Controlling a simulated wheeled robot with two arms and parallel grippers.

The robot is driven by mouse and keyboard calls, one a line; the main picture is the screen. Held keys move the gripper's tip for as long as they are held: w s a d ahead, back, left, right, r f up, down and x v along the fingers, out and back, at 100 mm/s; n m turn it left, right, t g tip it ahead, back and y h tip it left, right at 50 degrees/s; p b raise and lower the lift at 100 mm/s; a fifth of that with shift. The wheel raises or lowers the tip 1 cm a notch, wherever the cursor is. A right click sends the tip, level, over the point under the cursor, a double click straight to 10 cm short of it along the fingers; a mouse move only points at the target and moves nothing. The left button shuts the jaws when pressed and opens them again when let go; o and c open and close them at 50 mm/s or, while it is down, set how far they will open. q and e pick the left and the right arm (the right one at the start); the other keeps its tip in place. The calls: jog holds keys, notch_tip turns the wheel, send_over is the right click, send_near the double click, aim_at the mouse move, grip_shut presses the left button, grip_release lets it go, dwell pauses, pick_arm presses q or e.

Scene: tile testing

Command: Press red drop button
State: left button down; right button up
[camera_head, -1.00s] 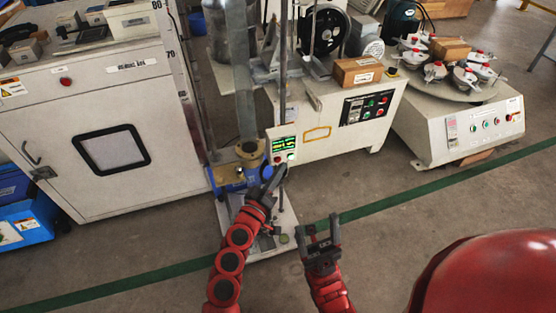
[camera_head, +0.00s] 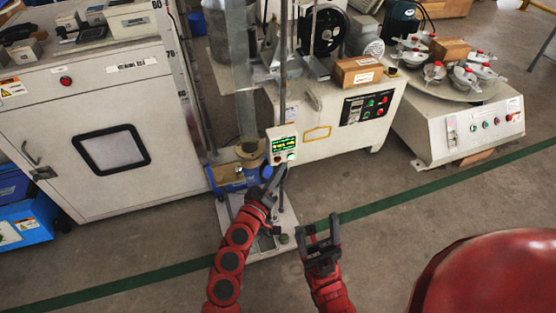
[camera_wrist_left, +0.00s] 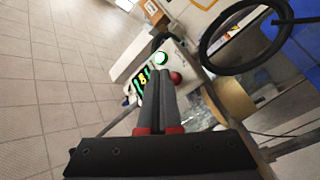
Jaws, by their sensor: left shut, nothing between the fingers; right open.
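The red button (camera_head: 277,160) is on the front of a small pale control box (camera_head: 271,134), below its lit display (camera_head: 285,144). A pale green-lit button (camera_head: 291,156) sits to its right. My left gripper (camera_head: 277,178) is shut and empty, just below the box. In the left wrist view the red button (camera_wrist_left: 176,76) shows right beside the closed fingers (camera_wrist_left: 163,65), with the lit button (camera_wrist_left: 162,58) near their tips. I cannot tell whether the fingertips touch the box. My right gripper (camera_head: 320,232) is open and empty, low over the floor.
The box is mounted by a vertical pole on a stand with a pale base plate (camera_head: 262,246). A white cabinet (camera_head: 60,110) stands left; a machine (camera_head: 325,135) stands behind right.

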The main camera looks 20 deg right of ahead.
pick_arm(q)
jog(key=shift+w, duration=0.4)
